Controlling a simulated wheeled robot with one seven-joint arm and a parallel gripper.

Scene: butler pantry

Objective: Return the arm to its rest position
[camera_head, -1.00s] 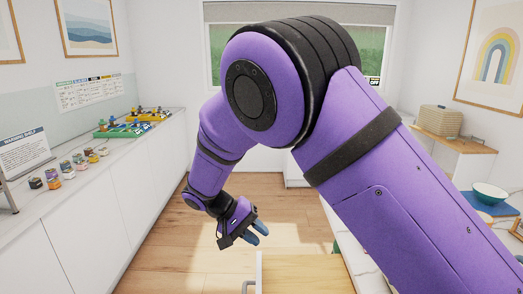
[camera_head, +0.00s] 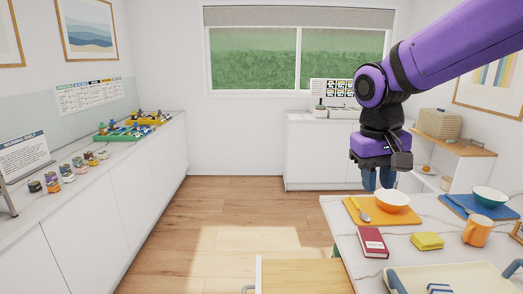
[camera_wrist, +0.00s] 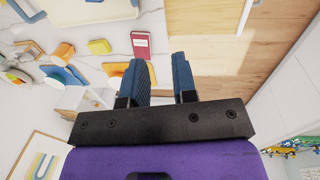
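My purple arm comes in from the upper right in the head view. My gripper (camera_head: 378,180) points down beside the far left corner of the marble-topped counter, near an orange mat with an orange bowl. In the wrist view, the two blue fingers of my gripper (camera_wrist: 162,82) stand apart with a clear gap. Floor and counter edge show beyond the fingers, and nothing is held between them.
The counter (camera_head: 345,226) holds an orange bowl (camera_head: 391,202), a red book (camera_head: 373,243), a yellow block (camera_head: 427,241), an orange mug (camera_head: 477,232), a teal bowl (camera_head: 489,196) and a tray (camera_head: 450,274). An open drawer (camera_head: 305,276) juts out at the front. The middle floor is clear.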

